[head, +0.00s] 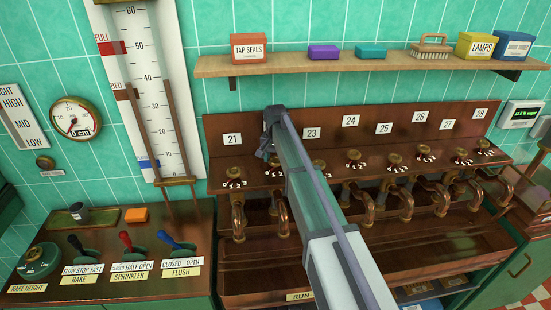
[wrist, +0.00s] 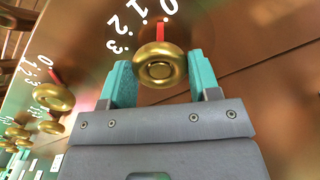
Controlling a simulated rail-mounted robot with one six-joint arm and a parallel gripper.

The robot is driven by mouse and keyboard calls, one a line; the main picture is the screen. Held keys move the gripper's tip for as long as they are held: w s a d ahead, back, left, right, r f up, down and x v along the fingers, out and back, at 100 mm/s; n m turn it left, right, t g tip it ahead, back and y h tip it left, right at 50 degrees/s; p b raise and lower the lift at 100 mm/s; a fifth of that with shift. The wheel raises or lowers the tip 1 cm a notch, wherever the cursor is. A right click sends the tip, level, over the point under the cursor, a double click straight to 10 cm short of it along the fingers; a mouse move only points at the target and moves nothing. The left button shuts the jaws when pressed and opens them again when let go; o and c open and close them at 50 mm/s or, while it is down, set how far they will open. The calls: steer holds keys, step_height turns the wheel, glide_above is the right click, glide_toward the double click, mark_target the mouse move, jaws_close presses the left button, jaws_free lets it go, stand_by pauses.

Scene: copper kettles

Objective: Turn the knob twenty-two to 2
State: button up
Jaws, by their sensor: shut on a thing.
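Knob twenty-two is a round brass knob (wrist: 160,66) with a red pointer, on the copper panel in the wrist view. Its pointer is at or near 0, with 1, 2 and 3 marked around to the left. My gripper (wrist: 158,78) has its two teal fingers on either side of this knob and is shut on it. In the head view my gripper (head: 270,152) is at the panel between plates 21 and 23.
Other brass knobs stand close by: one under plate 21 (head: 233,172) to the left, one beside my arm (head: 319,165) to the right. Copper spouts (head: 238,215) hang below. A wall shelf (head: 370,62) with boxes and a brush runs above.

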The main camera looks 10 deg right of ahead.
mark_target(275, 159)
steer(key=n, duration=1)
steer(key=shift+n, duration=0.3)
stand_by(0.4)
steer(key=o, duration=0.9)
step_height(275, 159, up, 11)
steer(key=p, duration=1)
steer(key=shift+f+p, duration=0.15)
steer(key=shift+p, duration=0.25)
